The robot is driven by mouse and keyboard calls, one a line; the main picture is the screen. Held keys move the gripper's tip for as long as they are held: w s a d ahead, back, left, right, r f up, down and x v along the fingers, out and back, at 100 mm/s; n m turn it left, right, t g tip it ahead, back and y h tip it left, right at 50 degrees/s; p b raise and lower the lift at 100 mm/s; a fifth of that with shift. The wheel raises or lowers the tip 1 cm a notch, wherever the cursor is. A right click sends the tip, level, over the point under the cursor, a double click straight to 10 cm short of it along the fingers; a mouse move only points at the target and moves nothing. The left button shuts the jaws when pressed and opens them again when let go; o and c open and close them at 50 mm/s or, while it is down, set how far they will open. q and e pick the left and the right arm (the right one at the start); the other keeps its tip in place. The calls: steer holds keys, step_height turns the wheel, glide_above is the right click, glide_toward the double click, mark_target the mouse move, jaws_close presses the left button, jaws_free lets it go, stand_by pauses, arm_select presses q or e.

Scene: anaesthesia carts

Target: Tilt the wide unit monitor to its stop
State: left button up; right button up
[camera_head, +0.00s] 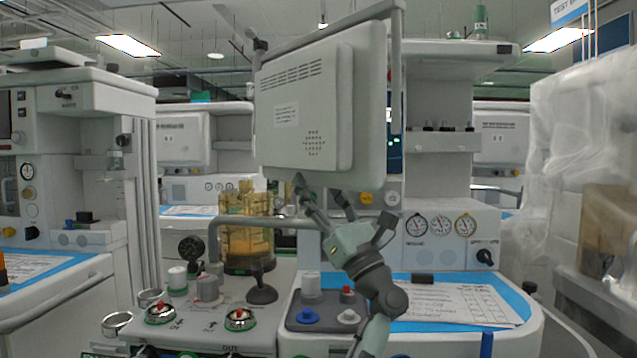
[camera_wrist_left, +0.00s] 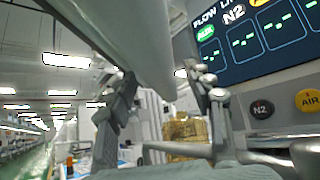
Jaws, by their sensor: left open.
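The wide unit's monitor (camera_head: 303,110) is a large pale grey panel in the upper middle of the head view, with its vented back towards me. Its lower edge looks slanted. My left gripper (camera_head: 318,190) is just below that lower edge, fingers pointing up. In the left wrist view, my left gripper (camera_wrist_left: 162,76) is open, and the monitor's pale lower edge (camera_wrist_left: 135,35) comes down between its spread fingers. I cannot tell whether either finger touches it. The monitor's screen side is hidden. My right gripper is in neither view.
A grey rail (camera_head: 262,221) and a yellowish canister (camera_head: 246,228) stand below the monitor. Gauges (camera_head: 441,225) sit to the right, above a worktop with a paper chart (camera_head: 455,303). Plastic sheeting (camera_head: 580,140) hangs at the right. A lit display (camera_wrist_left: 255,40) shows close by in the wrist view.

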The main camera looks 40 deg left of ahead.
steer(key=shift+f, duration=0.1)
arm_select(q)
jaws_close()
stand_by(0.3)
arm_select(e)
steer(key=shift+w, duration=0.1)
